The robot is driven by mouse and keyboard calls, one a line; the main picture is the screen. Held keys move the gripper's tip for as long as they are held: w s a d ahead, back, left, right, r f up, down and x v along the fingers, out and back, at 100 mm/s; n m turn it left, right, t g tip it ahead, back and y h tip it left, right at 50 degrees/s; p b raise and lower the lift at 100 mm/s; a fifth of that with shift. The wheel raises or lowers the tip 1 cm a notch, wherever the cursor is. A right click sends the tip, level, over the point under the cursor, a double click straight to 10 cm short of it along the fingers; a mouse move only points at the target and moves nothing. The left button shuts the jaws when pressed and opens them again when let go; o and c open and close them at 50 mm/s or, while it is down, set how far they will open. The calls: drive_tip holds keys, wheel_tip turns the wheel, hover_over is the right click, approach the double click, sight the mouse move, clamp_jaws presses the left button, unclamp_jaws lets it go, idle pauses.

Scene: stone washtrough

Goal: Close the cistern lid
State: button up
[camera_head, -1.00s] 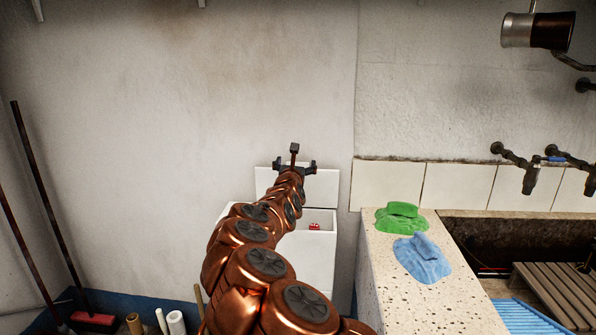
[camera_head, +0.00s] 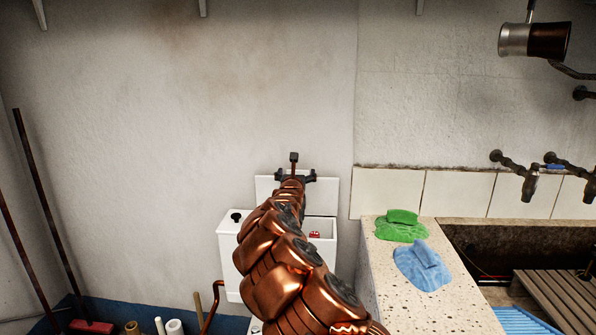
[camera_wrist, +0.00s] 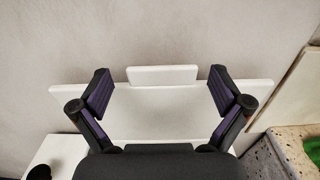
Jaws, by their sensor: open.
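The white cistern (camera_head: 237,253) stands against the wall in the head view, with its top open on the right side and a small red item inside. Its white lid (camera_head: 325,190) stands raised upright behind the opening, near the wall. In the wrist view the lid (camera_wrist: 150,119) is a wide panel with a smaller white tab (camera_wrist: 162,75) at its top edge. My gripper (camera_head: 295,176) is at the lid's upper edge. In the wrist view my gripper (camera_wrist: 161,92) is open, its fingers spread to either side of the tab and apart from it. My arm hides part of the cistern.
A speckled stone counter (camera_head: 385,270) stands right of the cistern, with a green cloth (camera_head: 400,231) and a blue cloth (camera_head: 424,270). The stone trough (camera_head: 480,243) is beyond. Broom handles (camera_head: 38,190) lean at left. A black knob (camera_head: 236,216) tops the cistern's left side.

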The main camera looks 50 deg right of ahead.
sight(298, 167)
drive_tip(key=shift+p+x, duration=0.35)
drive_tip(key=shift+x, duration=0.65)
drive_tip(key=shift+w+d, duration=0.25)
drive_tip(key=shift+d, duration=0.1)
drive_tip(key=c, duration=1.6)
drive_tip(key=shift+o, duration=0.2)
drive_tip(key=shift+s+f, duration=0.1)
